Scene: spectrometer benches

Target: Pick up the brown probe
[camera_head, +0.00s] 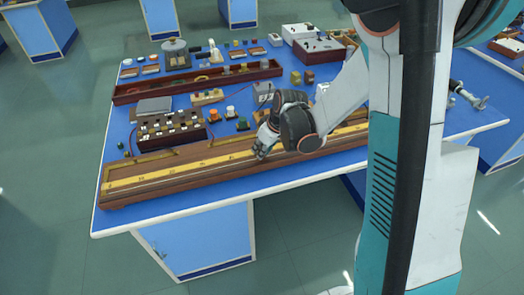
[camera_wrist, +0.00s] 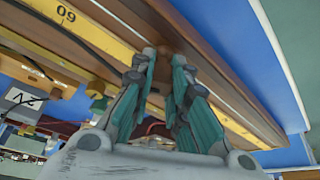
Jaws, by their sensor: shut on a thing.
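My gripper (camera_head: 261,152) is low over the long wooden board with yellow scale strips (camera_head: 170,176) near the table's front edge. In the wrist view my gripper (camera_wrist: 164,56) has its two teal-padded fingers close together at the tips, against the brown wood of the board. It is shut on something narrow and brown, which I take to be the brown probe. The probe's outline is mostly hidden by the fingers and blends with the wood. In the head view I cannot make it out.
A box with several knobs (camera_head: 171,131) stands behind the board at left. A long reddish-brown tray (camera_head: 150,92), small colored parts and a grey meter (camera_wrist: 21,101) are further back. The blue table (camera_head: 140,222) is bare along its front edge.

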